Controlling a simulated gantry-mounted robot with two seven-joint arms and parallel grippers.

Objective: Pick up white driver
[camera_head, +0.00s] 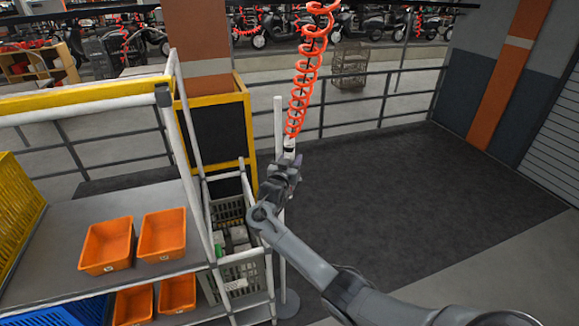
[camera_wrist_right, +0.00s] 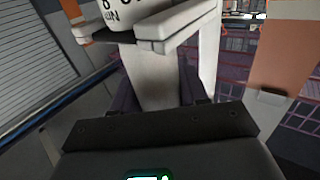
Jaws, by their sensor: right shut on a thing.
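The white driver (camera_head: 289,146) hangs upright at the lower end of an orange coiled hose (camera_head: 304,80) in the head view. My right gripper (camera_head: 285,168) is around it just below the hose end and hides most of it. In the right wrist view, the white body of the driver (camera_wrist_right: 158,75) stands between the two dark fingers of my right gripper (camera_wrist_right: 160,92), which is shut on it. Dark lettering shows on a white part at the top of that view. My left gripper is not in view.
A white pole (camera_head: 278,125) stands right behind my gripper. A grey crate (camera_head: 242,280) on a rack stands below left. Orange bins (camera_head: 162,235) sit on the shelf to the left. A railing (camera_head: 345,120) runs behind. The dark floor (camera_head: 390,190) at right is clear.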

